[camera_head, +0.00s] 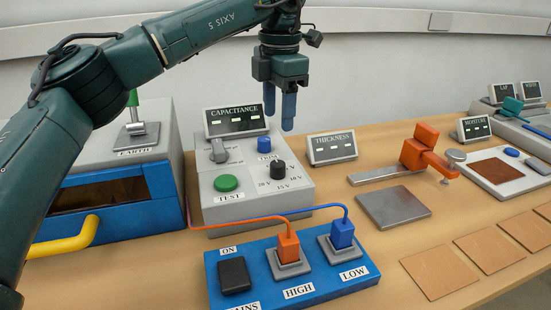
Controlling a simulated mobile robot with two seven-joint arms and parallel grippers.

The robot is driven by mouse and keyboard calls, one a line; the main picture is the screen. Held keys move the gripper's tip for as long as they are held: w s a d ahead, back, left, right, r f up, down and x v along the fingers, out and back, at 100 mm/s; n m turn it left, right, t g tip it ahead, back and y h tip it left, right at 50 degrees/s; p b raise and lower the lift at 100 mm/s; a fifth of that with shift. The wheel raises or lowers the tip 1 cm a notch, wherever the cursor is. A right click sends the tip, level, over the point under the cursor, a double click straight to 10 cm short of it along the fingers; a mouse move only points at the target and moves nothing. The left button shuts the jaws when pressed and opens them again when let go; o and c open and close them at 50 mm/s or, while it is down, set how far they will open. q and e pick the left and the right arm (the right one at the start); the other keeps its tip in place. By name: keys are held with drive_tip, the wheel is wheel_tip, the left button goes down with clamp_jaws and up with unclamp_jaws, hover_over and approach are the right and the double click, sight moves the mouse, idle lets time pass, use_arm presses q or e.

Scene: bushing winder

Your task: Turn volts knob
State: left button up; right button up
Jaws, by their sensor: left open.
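My right gripper is not in view.
The box also carries a green TEST button (226,183), a blue button (264,145), a grey knob (218,150) and a CAPACITANCE display (236,121). In front, a blue panel (345,285) holds orange and blue plugs with cables. A THICKNESS display (331,147) stands to the right.

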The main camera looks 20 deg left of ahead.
sight(277, 163)
use_arm(q)
wheel_tip(277, 163, down, 12)
drive_tip(key=shift+w+a+r, duration=0.1)
drive_tip(key=shift+r, duration=0.05)
idle(0.3)
drive_tip(key=c, duration=1)
